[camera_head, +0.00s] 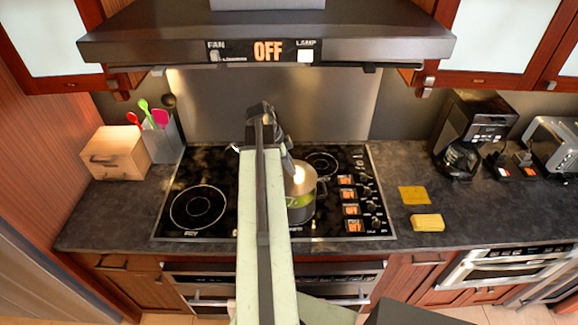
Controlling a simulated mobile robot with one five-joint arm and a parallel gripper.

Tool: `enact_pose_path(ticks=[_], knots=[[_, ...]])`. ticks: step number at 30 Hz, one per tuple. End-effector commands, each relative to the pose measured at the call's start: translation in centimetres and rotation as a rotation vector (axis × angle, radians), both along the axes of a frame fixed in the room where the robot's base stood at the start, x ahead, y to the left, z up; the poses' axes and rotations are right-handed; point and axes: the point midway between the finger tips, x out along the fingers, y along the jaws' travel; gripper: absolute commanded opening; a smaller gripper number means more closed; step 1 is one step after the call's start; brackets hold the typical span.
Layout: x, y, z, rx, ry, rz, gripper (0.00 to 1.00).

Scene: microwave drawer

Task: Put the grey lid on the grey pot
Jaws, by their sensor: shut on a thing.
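The grey pot (301,213) stands on the black cooktop, right of my arm, and its left part is hidden behind the arm. Something green shows inside it below the lid. The grey lid (299,184) is over the pot and looks tilted, with a gap at the front. My gripper (289,164) is above the pot, shut on the lid near its top; the fingers are small and partly hidden, so the exact grip is unclear.
The cooktop (216,168) has a free burner at left. A range hood (264,30) hangs above. A wooden box (115,152) and utensil holder (164,140) stand left. A coffee maker (472,125), toaster (553,143) and yellow sponge (427,222) are right.

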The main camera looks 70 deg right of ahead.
Motion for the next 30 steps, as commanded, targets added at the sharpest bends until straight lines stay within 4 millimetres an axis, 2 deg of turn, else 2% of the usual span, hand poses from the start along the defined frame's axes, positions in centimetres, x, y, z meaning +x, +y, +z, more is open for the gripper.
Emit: enact_pose_path(ticks=[13, 30], knots=[[0.0, 0.0, -4.9, 0.0, 0.0, 0.0, 0.0], [0.0, 0.0, -5.2, 0.0, 0.0, 0.0, 0.0]])
